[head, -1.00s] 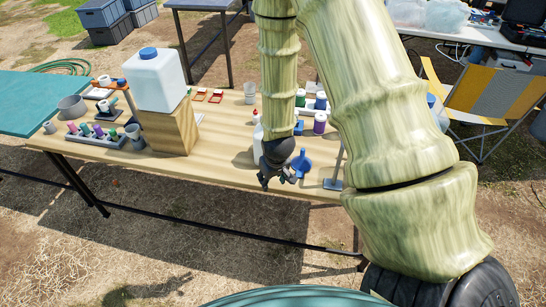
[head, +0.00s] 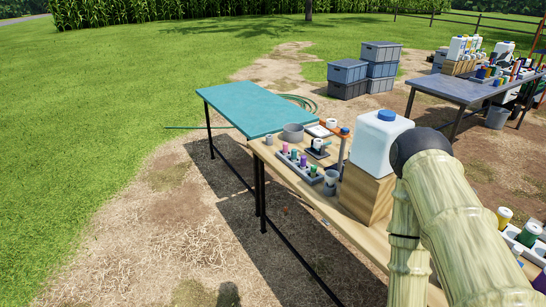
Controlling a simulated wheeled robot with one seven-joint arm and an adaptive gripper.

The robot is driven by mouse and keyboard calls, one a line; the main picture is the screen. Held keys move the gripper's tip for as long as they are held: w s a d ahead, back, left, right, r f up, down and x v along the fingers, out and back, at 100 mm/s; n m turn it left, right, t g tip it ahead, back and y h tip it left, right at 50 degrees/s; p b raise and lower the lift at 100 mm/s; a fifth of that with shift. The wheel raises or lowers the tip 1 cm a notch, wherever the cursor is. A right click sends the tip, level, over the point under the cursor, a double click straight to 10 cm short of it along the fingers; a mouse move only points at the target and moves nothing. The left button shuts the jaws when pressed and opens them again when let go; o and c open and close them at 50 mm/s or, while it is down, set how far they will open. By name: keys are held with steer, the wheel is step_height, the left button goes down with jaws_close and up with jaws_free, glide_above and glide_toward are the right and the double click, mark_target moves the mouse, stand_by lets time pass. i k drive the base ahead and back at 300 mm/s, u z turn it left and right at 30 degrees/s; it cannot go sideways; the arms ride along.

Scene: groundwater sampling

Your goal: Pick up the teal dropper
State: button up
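A grey rack (head: 299,171) stands near the front edge of the wooden table, toward its left end. It holds several small upright pieces with purple and teal or green tops. A teal-topped piece (head: 294,154) stands between two purple ones, and a greener one (head: 313,169) stands at the right end. They are too small for me to tell for sure which is the teal dropper. My gripper is out of view; my arm runs down past the bottom edge at the right.
A white jug (head: 381,142) sits on a wooden block (head: 366,192). A bare teal table (head: 250,109) adjoins at the left. Open ground lies in front.

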mark_target(295, 152)
steer(key=u, duration=0.65)
steer(key=i, duration=0.65)
steer(key=u, duration=0.55)
steer(key=i, duration=0.65)
steer(key=z, duration=0.3)
